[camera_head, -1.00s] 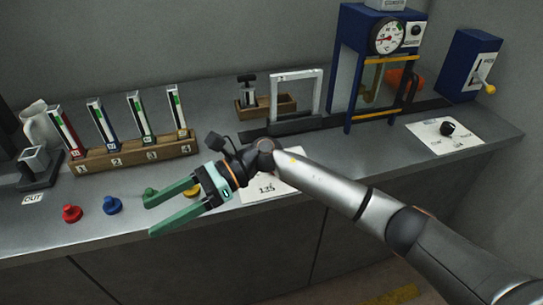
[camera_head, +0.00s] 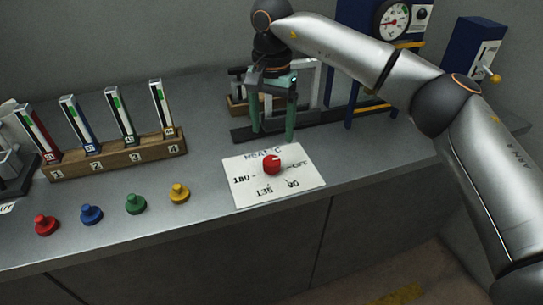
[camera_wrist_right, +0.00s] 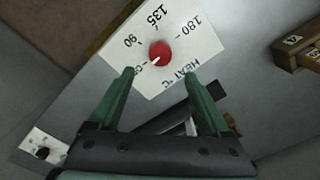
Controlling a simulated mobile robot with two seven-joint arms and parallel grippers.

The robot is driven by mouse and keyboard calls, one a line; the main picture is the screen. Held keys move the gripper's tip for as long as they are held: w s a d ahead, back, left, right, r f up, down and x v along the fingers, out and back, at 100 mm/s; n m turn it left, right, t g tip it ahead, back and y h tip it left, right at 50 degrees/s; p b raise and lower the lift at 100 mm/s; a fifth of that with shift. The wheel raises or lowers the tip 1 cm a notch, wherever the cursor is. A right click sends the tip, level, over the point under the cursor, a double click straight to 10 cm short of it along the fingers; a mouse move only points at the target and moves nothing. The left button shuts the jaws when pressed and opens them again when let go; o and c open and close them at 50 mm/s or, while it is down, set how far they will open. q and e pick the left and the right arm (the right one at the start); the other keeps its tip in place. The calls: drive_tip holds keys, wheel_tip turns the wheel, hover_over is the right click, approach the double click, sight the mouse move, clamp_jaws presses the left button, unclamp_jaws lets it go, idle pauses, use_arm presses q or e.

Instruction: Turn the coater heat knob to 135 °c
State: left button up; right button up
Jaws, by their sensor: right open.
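The red heat knob (camera_head: 271,164) sits on a white panel (camera_head: 240,200) marked HEAT °C, with marks OFF, 90, 135 and 180. In the right wrist view the knob (camera_wrist_right: 160,53) has a white pointer mark toward the OFF label; the 135 label is on another side. My right gripper (camera_head: 272,134) points down with green fingers open and empty, above and behind the knob in the head view. In the right wrist view its fingertips (camera_wrist_right: 159,75) are apart, with the knob just beyond them. No contact shows. My left gripper is not in view.
Red, blue, green and yellow buttons (camera_head: 135,204) stand left of the panel. A wooden rack (camera_head: 110,160) with numbered slots holds coloured gauges. A blue press frame (camera_head: 350,60) with a dial and a blue lever box (camera_head: 470,55) stand right. The counter front edge is near the panel.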

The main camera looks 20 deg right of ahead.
sight(272, 160)
wheel_tip(272, 160, down, 9)
drive_tip(key=shift+r, duration=0.2)
clamp_jaws()
idle(0.7)
